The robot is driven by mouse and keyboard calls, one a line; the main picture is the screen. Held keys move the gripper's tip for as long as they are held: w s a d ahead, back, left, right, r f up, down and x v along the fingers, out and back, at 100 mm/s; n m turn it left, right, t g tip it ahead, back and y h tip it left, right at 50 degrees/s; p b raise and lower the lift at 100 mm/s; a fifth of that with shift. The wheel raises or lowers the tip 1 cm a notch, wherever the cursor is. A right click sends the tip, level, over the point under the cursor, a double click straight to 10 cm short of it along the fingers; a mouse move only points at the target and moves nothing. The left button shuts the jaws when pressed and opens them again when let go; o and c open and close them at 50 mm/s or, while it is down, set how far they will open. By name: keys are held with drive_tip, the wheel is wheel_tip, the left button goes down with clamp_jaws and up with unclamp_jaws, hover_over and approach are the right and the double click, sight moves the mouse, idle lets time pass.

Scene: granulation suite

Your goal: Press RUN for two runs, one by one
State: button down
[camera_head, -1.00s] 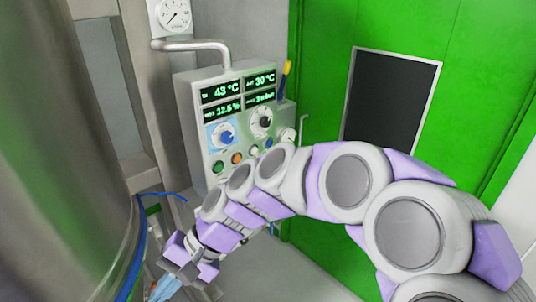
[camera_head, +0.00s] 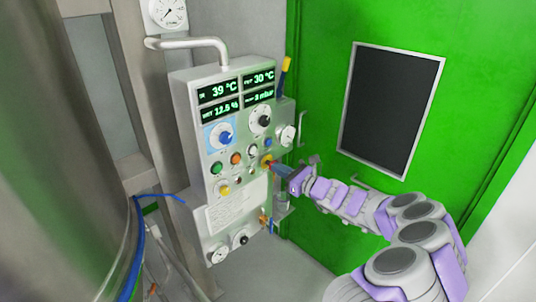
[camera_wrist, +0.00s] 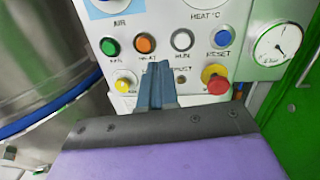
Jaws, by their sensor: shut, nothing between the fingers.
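The control panel (camera_head: 180,110) has a row of buttons. In the wrist view, a white button (camera_wrist: 182,39), with a small label that seems to read RUN, sits between the orange button (camera_wrist: 145,43) and the blue RESET button (camera_wrist: 222,38). A green button (camera_wrist: 112,46) is at the left. In the head view the white button (camera_head: 251,149) shows small. My gripper (camera_head: 273,165) is shut and empty, pointing at the panel's lower right. In the wrist view its fingertips (camera_wrist: 160,66) appear just below and between the orange and white buttons. Contact cannot be told.
A red mushroom button on a yellow base (camera_wrist: 215,80) is right of my fingers. A yellow lamp or button (camera_wrist: 124,83) is left. Displays (camera_head: 218,92) read 39 °C, 30 °C and 12.5 %. A steel vessel (camera_head: 60,150) stands left, a green door (camera_head: 330,215) right.

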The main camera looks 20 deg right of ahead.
sight(254, 151)
drive_tip(key=d+f+m, duration=0.1)
drive_tip(key=d+f+h, duration=0.1)
drive_tip(key=d, duration=0.1)
drive_tip(key=shift+d+m, duration=0.2)
drive_tip(key=shift+m, duration=0.2)
drive_tip(key=b+x, duration=0.2)
drive_tip(key=x, duration=1)
drive_tip(key=shift+w, duration=0.45)
drive_tip(key=shift+w+a+r, duration=0.15)
drive_tip(key=shift+w, duration=0.35)
